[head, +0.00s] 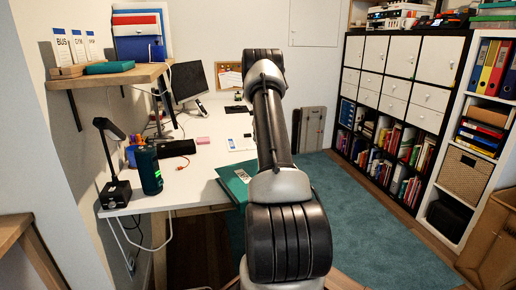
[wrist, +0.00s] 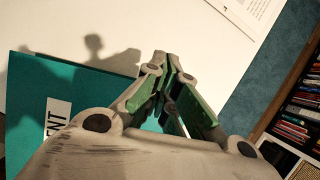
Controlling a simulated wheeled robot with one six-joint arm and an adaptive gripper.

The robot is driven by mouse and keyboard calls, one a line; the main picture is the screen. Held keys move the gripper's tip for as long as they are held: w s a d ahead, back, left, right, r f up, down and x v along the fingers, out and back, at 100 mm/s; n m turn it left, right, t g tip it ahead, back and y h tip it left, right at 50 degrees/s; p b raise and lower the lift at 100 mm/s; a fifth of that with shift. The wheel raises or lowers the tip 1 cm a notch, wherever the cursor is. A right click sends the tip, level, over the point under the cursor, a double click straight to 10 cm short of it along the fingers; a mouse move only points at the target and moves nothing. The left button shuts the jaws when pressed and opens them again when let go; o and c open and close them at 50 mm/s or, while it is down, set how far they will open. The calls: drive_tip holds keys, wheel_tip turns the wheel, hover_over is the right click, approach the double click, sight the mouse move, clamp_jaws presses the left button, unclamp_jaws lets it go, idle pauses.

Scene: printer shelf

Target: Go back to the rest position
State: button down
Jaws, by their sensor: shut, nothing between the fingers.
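My gripper (wrist: 167,62) shows in the wrist view with its fingertips together and nothing between them. It points over the white desk (wrist: 110,25), above and beside a teal folder (wrist: 75,85) with a white label. In the head view my arm stretches forward over the right side of the desk (head: 185,190), and the gripper itself is hidden behind the arm. The teal folder (head: 232,183) lies at the desk's front right edge, partly covered by my arm.
A desk lamp (head: 113,170), a green bottle (head: 148,170) and a monitor (head: 187,83) stand on the desk. A wall shelf (head: 115,78) hangs at the left. A black-framed shelf unit (head: 400,85) stands at the right. The teal rug (head: 365,225) between is clear.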

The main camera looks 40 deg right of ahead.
drive_tip(key=w+d+r, duration=0.1)
drive_tip(key=w+r, duration=0.3)
drive_tip(key=shift+w+r, duration=0.35)
drive_tip(key=shift+r, duration=0.05)
drive_tip(key=shift+d, duration=0.1)
